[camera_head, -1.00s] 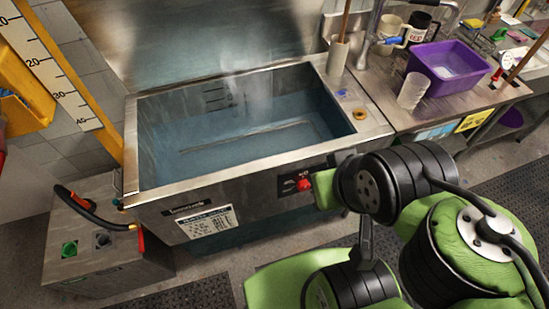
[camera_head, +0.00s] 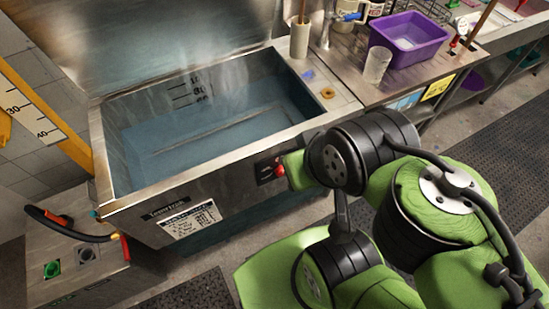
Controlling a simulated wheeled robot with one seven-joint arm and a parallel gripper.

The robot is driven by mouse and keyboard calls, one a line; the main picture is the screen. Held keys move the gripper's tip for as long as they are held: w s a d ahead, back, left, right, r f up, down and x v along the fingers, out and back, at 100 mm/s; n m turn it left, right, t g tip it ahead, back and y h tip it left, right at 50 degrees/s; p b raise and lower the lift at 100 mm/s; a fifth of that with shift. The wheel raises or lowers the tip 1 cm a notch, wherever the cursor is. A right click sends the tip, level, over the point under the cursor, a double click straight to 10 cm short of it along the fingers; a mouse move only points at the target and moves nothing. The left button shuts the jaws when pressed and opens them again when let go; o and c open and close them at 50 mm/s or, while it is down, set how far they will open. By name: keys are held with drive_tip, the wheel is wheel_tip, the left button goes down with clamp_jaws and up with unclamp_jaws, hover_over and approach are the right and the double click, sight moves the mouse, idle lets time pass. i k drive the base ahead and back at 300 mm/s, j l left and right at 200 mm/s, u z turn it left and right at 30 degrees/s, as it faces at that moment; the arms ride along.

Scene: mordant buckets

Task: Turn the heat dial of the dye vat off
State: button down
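The dye vat (camera_head: 140,202) is a steel tank of blue, steaming liquid in the left and middle of the view. On its front panel is a red dial (camera_head: 279,169) on a dark plate, which I take as the heat dial. Its setting is too small to read. My green and black arm reaches in from the right, and a green part of it appears right beside the dial. I cannot tell whether it touches. My gripper cannot be made out; the arm hides that area.
A steel counter right of the vat holds a purple tub (camera_head: 408,38) and a clear cup (camera_head: 377,65). A grey box (camera_head: 70,272) with green and black knobs and a hose stands at left. Dark mats (camera_head: 195,293) lie on the floor.

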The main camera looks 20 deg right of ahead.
sight(279, 170)
drive_tip(key=k+j+u, duration=0.15)
drive_tip(key=u, duration=0.2)
drive_tip(key=k+j+u, duration=0.35)
drive_tip(key=i+l, duration=0.05)
drive_tip(key=l, duration=0.05)
